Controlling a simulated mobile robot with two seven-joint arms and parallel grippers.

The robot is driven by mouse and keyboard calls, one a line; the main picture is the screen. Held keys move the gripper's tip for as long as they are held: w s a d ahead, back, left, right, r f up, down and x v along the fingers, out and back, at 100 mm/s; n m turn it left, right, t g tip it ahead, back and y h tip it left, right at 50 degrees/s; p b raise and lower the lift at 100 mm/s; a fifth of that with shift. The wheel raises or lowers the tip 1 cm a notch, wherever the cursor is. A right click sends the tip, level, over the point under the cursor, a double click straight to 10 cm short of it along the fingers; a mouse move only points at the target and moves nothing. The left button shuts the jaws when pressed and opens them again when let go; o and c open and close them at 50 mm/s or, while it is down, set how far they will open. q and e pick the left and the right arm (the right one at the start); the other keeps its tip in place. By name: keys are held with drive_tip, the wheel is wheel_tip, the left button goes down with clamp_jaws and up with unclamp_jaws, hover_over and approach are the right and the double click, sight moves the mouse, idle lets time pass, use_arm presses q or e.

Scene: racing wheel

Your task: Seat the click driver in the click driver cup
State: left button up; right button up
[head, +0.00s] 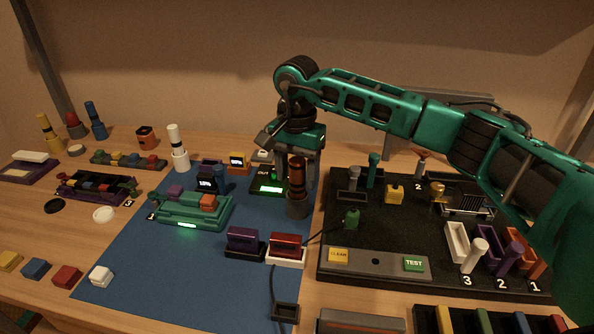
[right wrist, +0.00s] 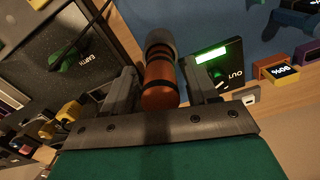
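The click driver appears to be the orange-brown cylinder with black bands (head: 297,174). It stands upright over a dark grey cup-like base (head: 297,207) at the right edge of the blue mat. I cannot tell how deep it sits in that base. My right gripper (head: 299,145) is at the driver's upper end. In the right wrist view the driver (right wrist: 159,88) lies between the two open fingers (right wrist: 162,92), with a gap visible on each side, and its grey far end (right wrist: 160,38) points away. My left gripper is not in view.
A green-lit OUT box (head: 270,188) stands close left of the driver. The black test board (head: 335,228) is to the right, with a green plug (head: 351,218) on it. Red (head: 286,246) and purple (head: 242,240) blocks stand in front.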

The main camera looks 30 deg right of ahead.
drive_tip(key=shift+o, duration=0.3)
wheel_tip(320, 180, up, 3)
drive_tip(key=shift+f, duration=0.1)
wheel_tip(320, 180, up, 9)
drive_tip(key=shift+f+p, duration=0.15)
drive_tip(key=shift+p, duration=0.2)
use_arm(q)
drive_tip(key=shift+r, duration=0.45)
use_arm(e)
drive_tip(key=shift+r, duration=0.7)
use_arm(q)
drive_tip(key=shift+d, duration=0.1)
